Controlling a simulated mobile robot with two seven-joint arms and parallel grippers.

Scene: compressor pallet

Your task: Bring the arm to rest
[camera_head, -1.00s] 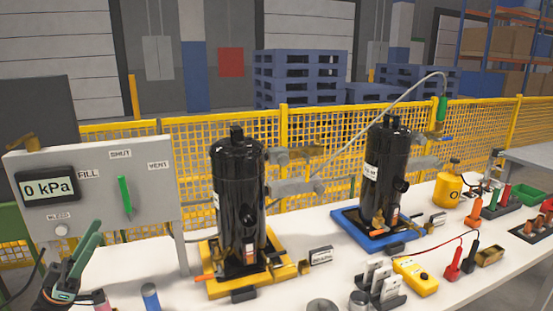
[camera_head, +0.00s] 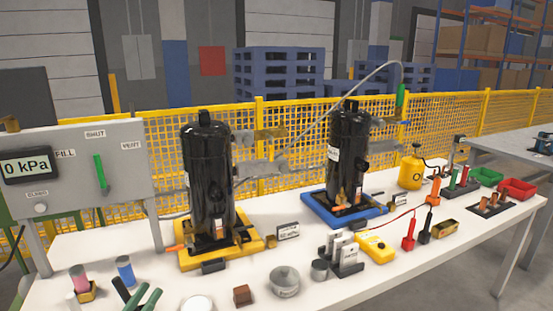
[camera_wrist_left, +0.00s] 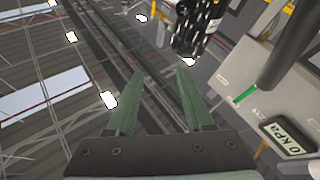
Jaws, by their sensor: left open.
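My left gripper (camera_head: 138,287) shows at the bottom edge of the head view, its two green fingers apart with nothing between them. It is in front of the blue-and-white cylinder and beside the small pink cylinder. In the left wrist view the open fingers (camera_wrist_left: 155,75) point up toward the ceiling, with a black compressor (camera_wrist_left: 200,25) and the gauge panel (camera_wrist_left: 285,135) beyond. In the head view the grey panel (camera_head: 120,185) reads 0 kPa, and its green lever (camera_head: 101,175) stands upright, pointing at SHUT. My right gripper is not in view.
Two black compressors stand on a yellow tray (camera_head: 187,262) and a blue tray (camera_head: 318,211) on the white table (camera_head: 90,240). Loose parts include a blue cylinder (camera_head: 125,270), a grey tin (camera_head: 285,280), a yellow meter (camera_head: 375,247) and a yellow bottle (camera_head: 411,170). A yellow fence (camera_head: 280,140) runs behind.

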